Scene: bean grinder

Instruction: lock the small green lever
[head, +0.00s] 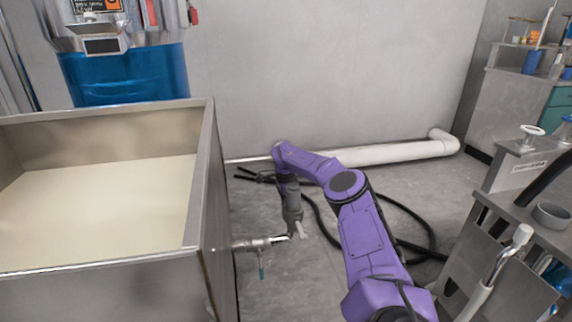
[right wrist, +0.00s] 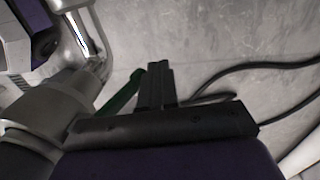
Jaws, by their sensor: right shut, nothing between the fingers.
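A metal pipe with a valve (head: 262,242) sticks out of the right wall of the steel tank. The small green lever (head: 261,266) hangs down below it. In the right wrist view the green lever (right wrist: 122,98) slants up beside the dark fingers, and its lower end is hidden. My right gripper (head: 300,231) points down near the outer end of the pipe. In the right wrist view its fingers (right wrist: 157,84) are together and empty, just right of the lever. Whether they touch the lever I cannot tell. My left gripper is not in view.
The steel tank (head: 212,180) with a pale filling stands at the left. Black hoses (head: 433,235) lie on the floor behind my right arm. A white pipe (head: 400,152) runs along the wall. A steel cart (head: 520,240) stands at the right.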

